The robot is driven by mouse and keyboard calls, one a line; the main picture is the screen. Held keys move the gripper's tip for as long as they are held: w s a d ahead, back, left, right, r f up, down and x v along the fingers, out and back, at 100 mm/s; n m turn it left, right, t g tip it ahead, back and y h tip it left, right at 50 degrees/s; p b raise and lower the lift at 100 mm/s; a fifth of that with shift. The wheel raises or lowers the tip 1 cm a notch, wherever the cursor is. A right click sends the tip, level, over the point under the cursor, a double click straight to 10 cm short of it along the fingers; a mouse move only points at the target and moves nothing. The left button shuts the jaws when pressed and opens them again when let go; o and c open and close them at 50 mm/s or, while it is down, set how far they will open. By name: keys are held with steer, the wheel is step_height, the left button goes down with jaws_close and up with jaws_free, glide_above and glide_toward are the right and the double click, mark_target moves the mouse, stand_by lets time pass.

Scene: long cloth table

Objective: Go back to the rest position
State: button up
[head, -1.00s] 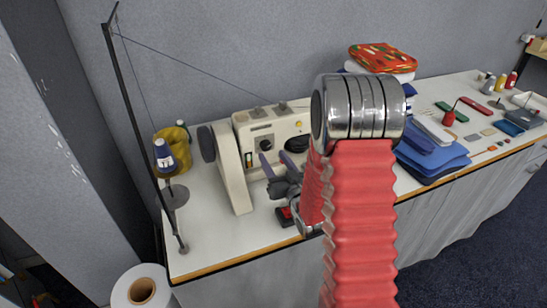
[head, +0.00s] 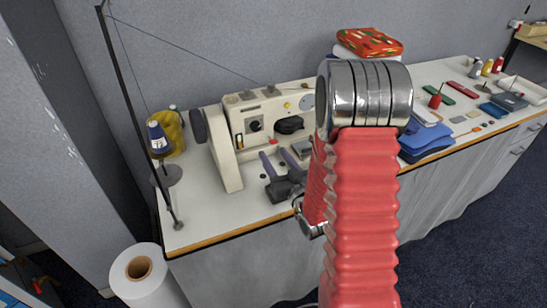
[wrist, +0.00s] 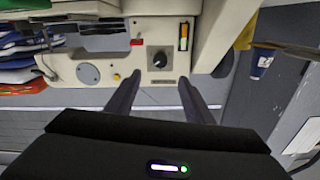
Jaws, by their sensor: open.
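My gripper (head: 274,154) is open and empty in front of the cream sewing machine (head: 230,155), above the white table (head: 205,215). Its two dark fingers stand apart and point towards the machine. In the wrist view the gripper (wrist: 160,78) shows nothing between its fingertips, with the machine's black dial (wrist: 160,58) beyond them. I cannot tell how far the fingertips are from the machine. My red-sleeved arm hides part of the table and the machine's right side.
A thread stand (head: 128,115) rises at the table's left, beside a blue cone (head: 159,137) and a yellow spool (head: 174,133). A white roll (head: 145,285) stands at lower left. Folded blue cloth (head: 428,143) and several small tools lie right. Floor (head: 470,225) is clear at right.

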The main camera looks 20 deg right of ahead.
steer(key=s+a+r+g+h, duration=0.2)
steer(key=s+a+r+g, duration=0.3)
steer(key=s+r+g, duration=0.5)
steer(key=s+a+r+g, duration=0.1)
steer(key=s+a+r, duration=0.1)
steer(key=s, duration=0.7)
steer(key=s+a+r+n+g+y, duration=0.1)
steer(key=s+a, duration=0.3)
steer(key=s, duration=0.5)
steer(key=shift+s+a+r+g, duration=0.25)
steer(key=shift+r+g, duration=0.15)
steer(key=shift+r, duration=0.15)
steer(key=shift+w, duration=0.1)
steer(key=shift+c, duration=0.5)
